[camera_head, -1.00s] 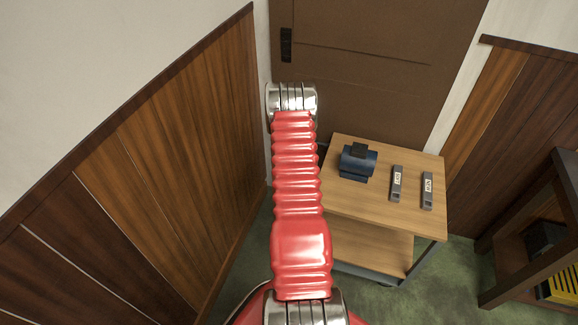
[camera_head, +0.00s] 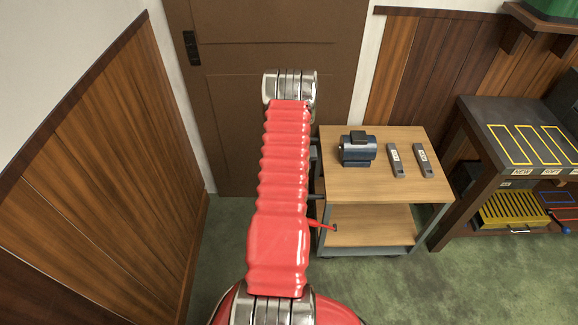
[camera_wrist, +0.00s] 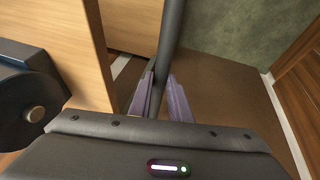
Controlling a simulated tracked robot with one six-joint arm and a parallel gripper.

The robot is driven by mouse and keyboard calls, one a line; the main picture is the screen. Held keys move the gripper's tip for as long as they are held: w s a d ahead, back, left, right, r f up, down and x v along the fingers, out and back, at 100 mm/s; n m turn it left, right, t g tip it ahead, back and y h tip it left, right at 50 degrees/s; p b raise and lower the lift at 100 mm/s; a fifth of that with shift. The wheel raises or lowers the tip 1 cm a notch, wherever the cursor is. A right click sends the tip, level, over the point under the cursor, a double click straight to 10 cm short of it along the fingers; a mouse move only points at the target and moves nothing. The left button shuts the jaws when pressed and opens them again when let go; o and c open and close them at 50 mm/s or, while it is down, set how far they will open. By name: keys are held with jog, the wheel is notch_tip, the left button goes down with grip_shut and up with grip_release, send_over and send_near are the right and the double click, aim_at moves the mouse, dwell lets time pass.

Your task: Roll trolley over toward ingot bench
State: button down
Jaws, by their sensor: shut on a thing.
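The trolley (camera_head: 375,190) has a wooden top and a lower shelf on a grey frame. It stands right of my red arm, close to the dark bench's left side. Its top carries a dark blue cylindrical device (camera_head: 357,150) and two grey labelled bars (camera_head: 395,160). In the wrist view, my gripper (camera_wrist: 163,92) is shut on the dark trolley handle bar (camera_wrist: 171,35), beside the wooden top. In the head view my arm hides the gripper and most of the handle. The bench (camera_head: 480,112) has yellow-outlined, labelled slots on its top.
A yellow ribbed tray (camera_head: 512,211) sits on the bench's lower shelf. A wall shelf (camera_head: 545,30) hangs above the bench. A brown door (camera_head: 240,120) and wood-panelled walls (camera_head: 120,170) stand behind and left. Green floor (camera_head: 430,290) is clear in front.

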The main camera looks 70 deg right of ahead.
jog(key=s+d, duration=0.2)
jog(key=s, duration=0.3)
jog(key=shift+s+d+r, duration=0.2)
jog(key=shift+s, duration=0.05)
jog(key=c, duration=1.6)
grip_release()
jog(key=shift+a+f, duration=0.1)
jog(key=shift+c, duration=0.2)
jog(key=shift+a, duration=0.1)
jog(key=v, duration=1.3)
jog(key=shift+r, duration=0.3)
jog(key=shift+s+f, duration=0.1)
jog(key=shift+f, duration=0.05)
jog(key=x, duration=1)
